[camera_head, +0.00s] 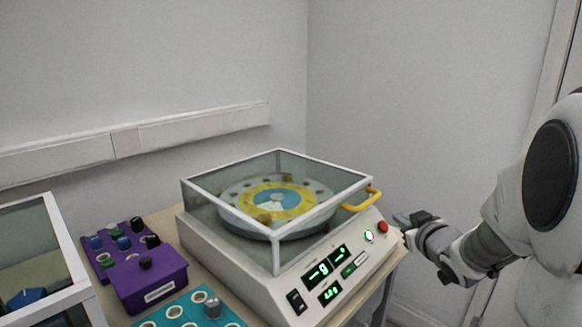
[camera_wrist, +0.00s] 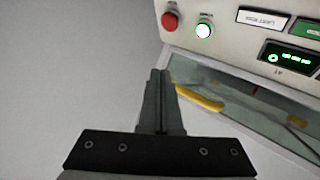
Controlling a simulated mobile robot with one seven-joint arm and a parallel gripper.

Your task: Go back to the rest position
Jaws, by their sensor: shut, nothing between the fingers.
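My gripper (camera_wrist: 156,75) is shut with nothing between its fingers. In the head view my gripper (camera_head: 402,221) is at the right front corner of the vibration machine (camera_head: 239,283), close to its red button (camera_head: 382,227) and lit green-white button (camera_head: 369,236). In the wrist view the red button (camera_wrist: 170,20) and lit button (camera_wrist: 204,29) are beyond the fingertips, with a gap between. The clear lid is down over the round yellow and grey plate (camera_head: 272,201). Its yellow handle (camera_head: 363,201) is on the right side. The green displays (camera_head: 317,273) are lit.
A purple box (camera_head: 150,280) with several knobs and a teal holder (camera_head: 187,309) stand left of the machine on the table (camera_head: 161,220). A white-framed glass case (camera_head: 62,243) is at far left. Walls are behind and to the right.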

